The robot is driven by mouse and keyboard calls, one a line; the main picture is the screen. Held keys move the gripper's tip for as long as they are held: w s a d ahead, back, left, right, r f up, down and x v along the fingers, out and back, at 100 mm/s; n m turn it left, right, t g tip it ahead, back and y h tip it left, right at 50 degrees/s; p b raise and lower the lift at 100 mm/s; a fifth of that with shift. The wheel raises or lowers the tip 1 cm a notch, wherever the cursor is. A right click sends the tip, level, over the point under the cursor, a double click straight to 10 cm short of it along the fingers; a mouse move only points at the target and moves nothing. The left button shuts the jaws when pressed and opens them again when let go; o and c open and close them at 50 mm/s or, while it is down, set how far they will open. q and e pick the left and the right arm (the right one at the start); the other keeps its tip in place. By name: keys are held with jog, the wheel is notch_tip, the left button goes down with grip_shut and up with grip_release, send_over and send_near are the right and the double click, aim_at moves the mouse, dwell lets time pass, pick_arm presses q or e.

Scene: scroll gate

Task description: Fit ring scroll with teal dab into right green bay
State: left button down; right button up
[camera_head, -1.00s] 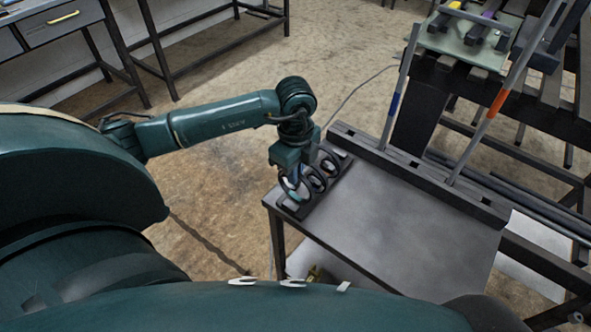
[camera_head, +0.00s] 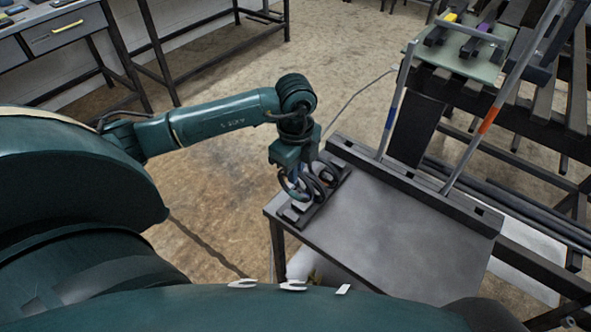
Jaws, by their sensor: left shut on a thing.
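My left gripper (camera_head: 297,178) is shut on a dark ring scroll (camera_head: 284,186) at the near left corner of the grey table. The ring hangs over or just above a dark rack (camera_head: 310,212). Other dark rings (camera_head: 328,174) show close behind it at the rack, partly overlapped by the gripper. I cannot make out a teal dab on the held ring now. A green board (camera_head: 482,62) with dark bars, one with a yellow mark and one with a purple mark, is at the upper right. I cannot tell which part of it is a bay. My right gripper is out of view.
The grey table top (camera_head: 390,235) is bare to the right of the rack. A slotted dark rail (camera_head: 410,186) runs along its far edge. A blue-banded pole (camera_head: 393,110) and an orange-banded pole (camera_head: 490,115) slant up between the table and the green board.

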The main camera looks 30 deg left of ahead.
pick_arm(q)
jog(key=shift+r+p, duration=1.5)
jog(key=shift+r, duration=0.75)
